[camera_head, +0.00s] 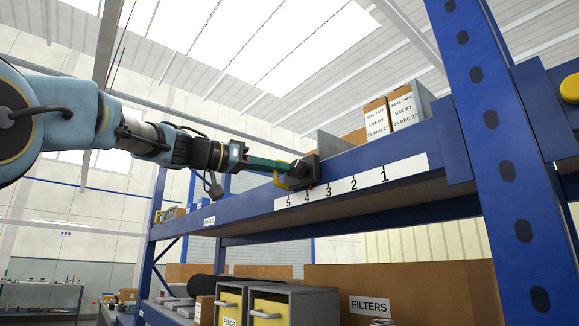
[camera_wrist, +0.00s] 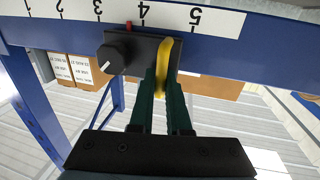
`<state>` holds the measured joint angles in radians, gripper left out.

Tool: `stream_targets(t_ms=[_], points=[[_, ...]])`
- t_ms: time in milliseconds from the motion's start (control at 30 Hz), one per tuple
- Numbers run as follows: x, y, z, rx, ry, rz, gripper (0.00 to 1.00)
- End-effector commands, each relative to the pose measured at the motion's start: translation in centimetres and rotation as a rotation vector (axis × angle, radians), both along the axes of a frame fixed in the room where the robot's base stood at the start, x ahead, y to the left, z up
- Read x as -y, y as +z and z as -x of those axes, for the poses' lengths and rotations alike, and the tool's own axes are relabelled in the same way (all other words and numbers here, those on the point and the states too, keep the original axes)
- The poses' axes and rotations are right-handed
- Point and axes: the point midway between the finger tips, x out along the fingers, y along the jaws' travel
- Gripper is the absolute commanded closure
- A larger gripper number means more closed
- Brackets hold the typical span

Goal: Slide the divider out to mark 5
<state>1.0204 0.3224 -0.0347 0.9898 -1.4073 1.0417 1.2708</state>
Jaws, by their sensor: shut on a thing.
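The divider's black block (camera_head: 304,171) sits on the front of the blue shelf beam, with a round knob (camera_wrist: 112,55) and a yellow handle (camera_wrist: 165,52). My gripper (camera_wrist: 161,84) is shut on the yellow handle, with its green fingers at either side of it. In the head view my gripper (camera_head: 282,168) reaches the handle from the left. The white scale strip (camera_head: 405,168) carries marks 1 to 5, with 5 at the left end in the head view. A red pointer (camera_wrist: 129,26) on the block stands between marks 3 and 4, closer to 4.
A grey upright panel (camera_head: 328,147) stands on the shelf behind the block. Seal tape boxes (camera_head: 402,108) stand to its right. A blue upright post (camera_head: 500,150) is at the right. Grey bins (camera_head: 300,306) and a FILTERS box (camera_head: 370,306) are below. The beam left of the block looks clear.

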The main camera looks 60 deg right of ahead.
Motion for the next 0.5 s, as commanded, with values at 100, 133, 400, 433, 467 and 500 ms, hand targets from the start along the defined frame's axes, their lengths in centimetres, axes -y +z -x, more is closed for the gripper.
stream_targets(t_ms=[100,133,400,433,467,500], points=[[1.0,0.2,-3.4,0.0,0.006,-0.001,1.0],[1.2,0.3,-3.9,0.0,0.004,-0.001,1.0],[2.3,0.2,-7.4,0.002,0.0,-0.001,1.0],[2.4,0.2,-7.6,0.002,0.0,-0.001,1.0],[2.4,0.2,-7.7,0.002,0.0,-0.001,1.0],[2.5,0.1,-7.9,0.002,0.0,-0.001,1.0]])
